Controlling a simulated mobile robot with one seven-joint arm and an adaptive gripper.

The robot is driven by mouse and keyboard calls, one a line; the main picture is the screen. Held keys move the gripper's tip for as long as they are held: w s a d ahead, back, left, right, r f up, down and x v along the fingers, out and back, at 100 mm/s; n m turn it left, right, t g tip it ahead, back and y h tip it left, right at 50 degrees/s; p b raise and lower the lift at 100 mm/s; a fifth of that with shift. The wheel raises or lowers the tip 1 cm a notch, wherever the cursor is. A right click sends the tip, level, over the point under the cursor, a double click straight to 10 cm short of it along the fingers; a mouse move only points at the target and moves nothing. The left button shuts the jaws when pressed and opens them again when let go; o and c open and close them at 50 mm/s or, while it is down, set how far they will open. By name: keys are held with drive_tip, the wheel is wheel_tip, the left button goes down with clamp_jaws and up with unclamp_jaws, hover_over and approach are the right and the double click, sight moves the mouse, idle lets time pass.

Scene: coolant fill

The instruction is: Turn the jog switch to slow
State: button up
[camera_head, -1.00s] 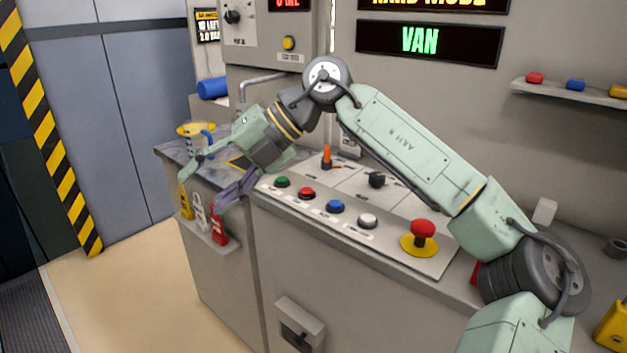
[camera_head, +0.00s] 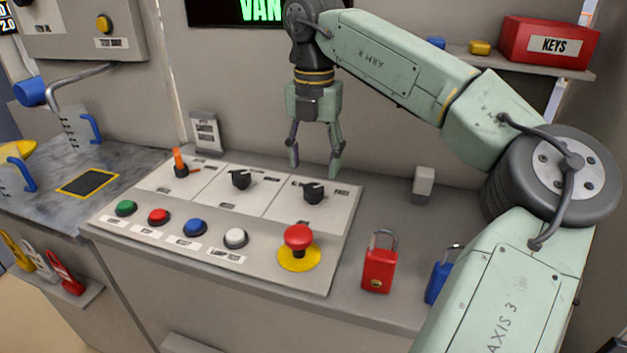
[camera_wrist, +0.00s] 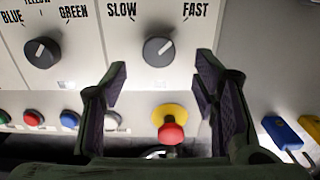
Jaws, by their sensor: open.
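The jog switch (camera_head: 314,191) is the black rotary knob on the right panel of the sloped console. In the wrist view the knob (camera_wrist: 158,51) sits between the printed words SLOW, upper left, and FAST, upper right. Its pale mark points up and right, toward FAST. My gripper (camera_head: 315,166) is open and empty, pointing down just above the switch in the head view. In the wrist view my gripper's (camera_wrist: 156,85) two fingers are spread apart, with the knob visible beyond and between them. I see no contact with the knob.
A red mushroom button (camera_head: 298,238) on a yellow base is in front of the switch. Another black knob (camera_head: 241,180) and an orange-handled switch (camera_head: 180,163) are to its left. Coloured push buttons line the front. A red padlock (camera_head: 379,268) is to the right.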

sight(313, 188)
wheel_tip(313, 188, down, 6)
drive_tip(key=shift+f+p, duration=0.1)
drive_tip(key=shift+p, duration=0.3)
drive_tip(key=shift+c, duration=0.3)
drive_tip(key=c, duration=1.1)
